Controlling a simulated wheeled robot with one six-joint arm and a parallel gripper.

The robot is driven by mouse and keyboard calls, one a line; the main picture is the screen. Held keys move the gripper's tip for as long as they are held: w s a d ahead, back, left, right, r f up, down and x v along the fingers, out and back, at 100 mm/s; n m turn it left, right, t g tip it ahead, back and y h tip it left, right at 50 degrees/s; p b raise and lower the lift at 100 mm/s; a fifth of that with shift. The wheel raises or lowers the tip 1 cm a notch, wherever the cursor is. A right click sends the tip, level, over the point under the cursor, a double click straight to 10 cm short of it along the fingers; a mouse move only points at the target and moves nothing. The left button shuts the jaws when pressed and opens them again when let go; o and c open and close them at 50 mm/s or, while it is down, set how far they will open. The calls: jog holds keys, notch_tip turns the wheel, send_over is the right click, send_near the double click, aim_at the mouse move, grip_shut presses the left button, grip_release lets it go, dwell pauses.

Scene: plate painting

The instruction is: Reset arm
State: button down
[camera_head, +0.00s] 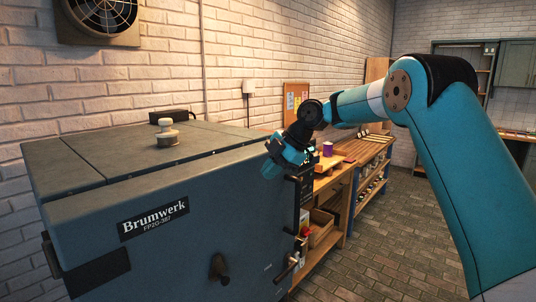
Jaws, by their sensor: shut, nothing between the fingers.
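My arm reaches in from the right in the head view, with a teal upper link and dark joints. My gripper (272,169) is at its end, by the right front edge of a large grey-blue machine (180,240) labelled Brumwerk. The gripper is shut and holds nothing. It hangs in front of the machine's upper right corner; I cannot tell whether it touches the machine. The fingertips are small and dark in this view.
A lidded knob (167,133) stands on the machine's top. A handle (219,267) sticks out of its front. A wooden workbench (362,152) with a purple cup (327,149) runs along the brick wall behind my arm. The tiled floor (390,240) is clear.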

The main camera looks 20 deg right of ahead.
jog(key=w+d+p+v, duration=0.1)
jog(key=v, duration=0.9)
jog(key=s+a+f+m+g+b, duration=0.3)
jog(key=s+a+m, duration=0.5)
jog(key=s+a, duration=0.8)
jog(key=s+f+m, duration=0.2)
jog(key=s+f, duration=0.2)
jog(key=s, duration=0.3)
jog(key=s+f+m+h+b, duration=0.1)
jog(key=s+f+m, duration=0.1)
jog(key=s+f, duration=0.2)
jog(key=s+f+m+h+b, duration=0.1)
jog(key=s+f+m, duration=0.1)
jog(key=s, duration=0.8)
jog(key=shift+s+d+f, duration=0.35)
jog(key=shift+s+f, duration=0.05)
jog(key=shift+f, duration=0.5)
